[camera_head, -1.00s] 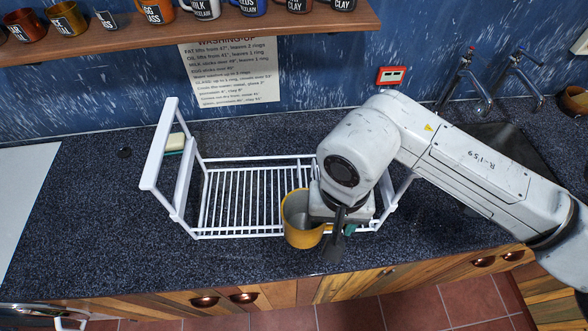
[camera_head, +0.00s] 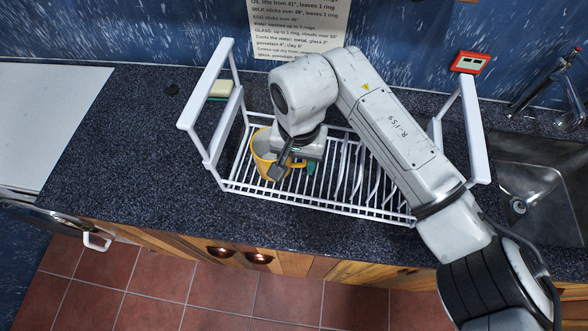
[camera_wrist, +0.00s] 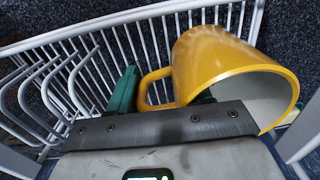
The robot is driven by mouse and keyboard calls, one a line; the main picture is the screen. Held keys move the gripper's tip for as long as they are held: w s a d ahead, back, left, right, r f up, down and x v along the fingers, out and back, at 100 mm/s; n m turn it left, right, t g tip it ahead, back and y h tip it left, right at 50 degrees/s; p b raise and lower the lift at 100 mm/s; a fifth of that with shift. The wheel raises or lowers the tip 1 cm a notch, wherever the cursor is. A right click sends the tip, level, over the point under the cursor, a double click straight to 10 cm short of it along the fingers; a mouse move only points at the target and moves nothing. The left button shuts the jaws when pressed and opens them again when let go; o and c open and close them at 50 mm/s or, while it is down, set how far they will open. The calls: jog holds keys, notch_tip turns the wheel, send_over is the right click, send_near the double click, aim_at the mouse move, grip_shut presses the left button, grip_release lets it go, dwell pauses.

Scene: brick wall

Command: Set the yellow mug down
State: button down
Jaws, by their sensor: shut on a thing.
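The yellow mug (camera_head: 260,157) is at the left end of the white dish rack (camera_head: 320,206), over its bars. The jaw tips are partly hidden. The rack's bars (camera_wrist: 181,19) lie behind the mug; I cannot tell whether its base touches them.
The rack has tall white end frames (camera_head: 207,86) and wire plate dividers at its right. A sink (camera_head: 535,190) with a tap lies at the right. A soap bar (camera_head: 221,88) sits behind the left frame. The dark counter (camera_head: 110,150) is clear at the left.

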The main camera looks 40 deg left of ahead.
jog(key=shift+a+f+b, duration=0.3)
jog(key=shift+a+f, duration=0.1)
jog(key=shift+f, duration=0.1)
jog(key=shift+a+f+b, duration=0.25)
jog(key=shift+f+b, duration=0.5)
jog(key=shift+f, duration=0.45)
jog(key=shift+w+f, duration=0.15)
jog(key=shift+f, duration=0.3)
jog(key=shift+f+b, duration=0.15)
jog(key=shift+b, duration=0.15)
jog(key=shift+c, duration=2.4)
grip_release()
notch_tip(320, 180, up, 12)
jog(key=b, duration=0.2)
